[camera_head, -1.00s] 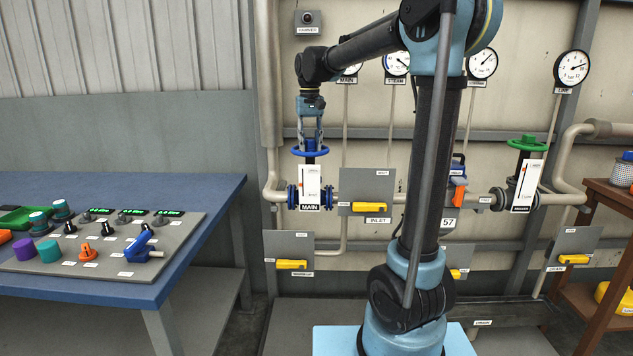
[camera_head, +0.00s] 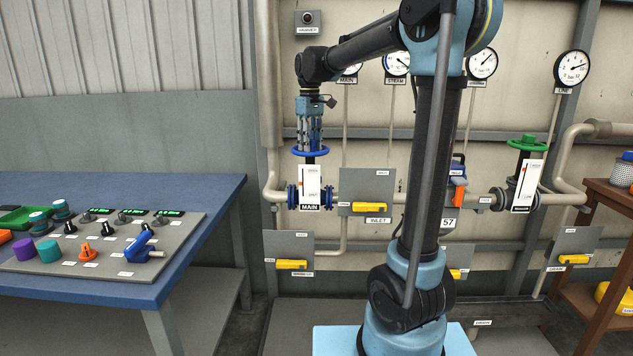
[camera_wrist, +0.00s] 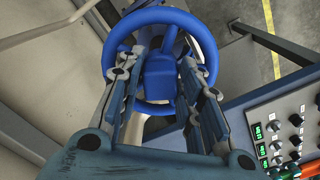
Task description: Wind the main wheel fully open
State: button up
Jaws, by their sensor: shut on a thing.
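The blue main wheel (camera_head: 310,151) sits on top of the valve labelled MAIN, with a white indicator plate (camera_head: 310,185) below it bearing a red mark. My gripper (camera_head: 310,140) points straight down onto the wheel from above. In the wrist view the blue wheel (camera_wrist: 160,25) fills the top middle, with its hub and spokes showing. My gripper's two fingers (camera_wrist: 162,95) stand on either side of the blue hub and are shut on the wheel. The exact contact at the fingertips is partly hidden.
A yellow INLET handle (camera_head: 370,207) is on a grey plate right of the main valve. A green wheel (camera_head: 527,143) tops another valve further right. A blue table (camera_head: 200,195) with a control panel stands at the left. Pipes and gauges line the wall.

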jog(key=n, duration=0.7)
jog(key=shift+w, duration=0.1)
jog(key=n, duration=0.4)
jog(key=shift+n, duration=1.7)
jog(key=n, duration=0.9)
jog(key=o, duration=0.9)
